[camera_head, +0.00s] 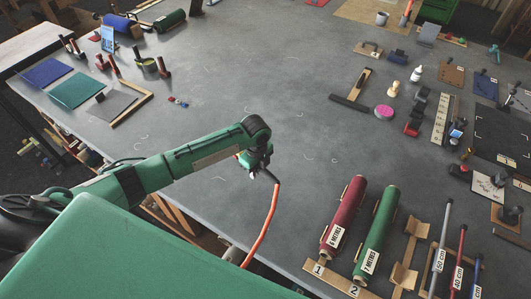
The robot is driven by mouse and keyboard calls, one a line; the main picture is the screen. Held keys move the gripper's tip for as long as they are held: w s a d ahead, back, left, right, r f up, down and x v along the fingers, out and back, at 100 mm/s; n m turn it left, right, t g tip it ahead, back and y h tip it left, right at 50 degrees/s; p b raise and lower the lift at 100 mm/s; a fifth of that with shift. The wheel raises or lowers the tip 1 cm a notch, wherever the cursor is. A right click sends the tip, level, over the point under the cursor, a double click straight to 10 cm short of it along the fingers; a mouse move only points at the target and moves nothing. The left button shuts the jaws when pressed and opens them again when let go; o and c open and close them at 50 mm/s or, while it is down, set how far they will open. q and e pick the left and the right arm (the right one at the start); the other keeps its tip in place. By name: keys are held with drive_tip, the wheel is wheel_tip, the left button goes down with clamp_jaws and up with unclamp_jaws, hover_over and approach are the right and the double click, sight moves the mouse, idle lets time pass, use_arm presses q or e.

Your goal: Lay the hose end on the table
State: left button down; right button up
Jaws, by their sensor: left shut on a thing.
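The orange hose (268,222) hangs in a curve from my left gripper (262,172) down past the table's near edge. Its upper end is dark and sits at the fingers of my left gripper, which is shut on it. The gripper is over the grey table (310,110), near its front edge; the exact height of the hose end above the surface is hard to tell. The fingers are small and partly hidden by the wrist. My right gripper is not in view.
A red roll (344,215) and a green roll (377,230) lie on numbered wooden cradles right of the hose. Measuring rods (440,250) lie farther right. The table's middle is largely clear.

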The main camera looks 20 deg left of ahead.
sight(257, 188)
use_arm(q)
drive_tip(key=shift+r, duration=0.1)
drive_tip(key=shift+s, duration=0.15)
drive_tip(key=shift+s+f, duration=0.15)
drive_tip(key=shift+f, duration=0.2)
wheel_tip(257, 188, down, 6)
drive_tip(key=b, duration=0.4)
drive_tip(key=shift+f, duration=0.2)
drive_tip(key=shift+w+f+b, duration=0.2)
drive_tip(key=shift+f+b, duration=0.65)
drive_tip(key=shift+s+r, duration=0.1)
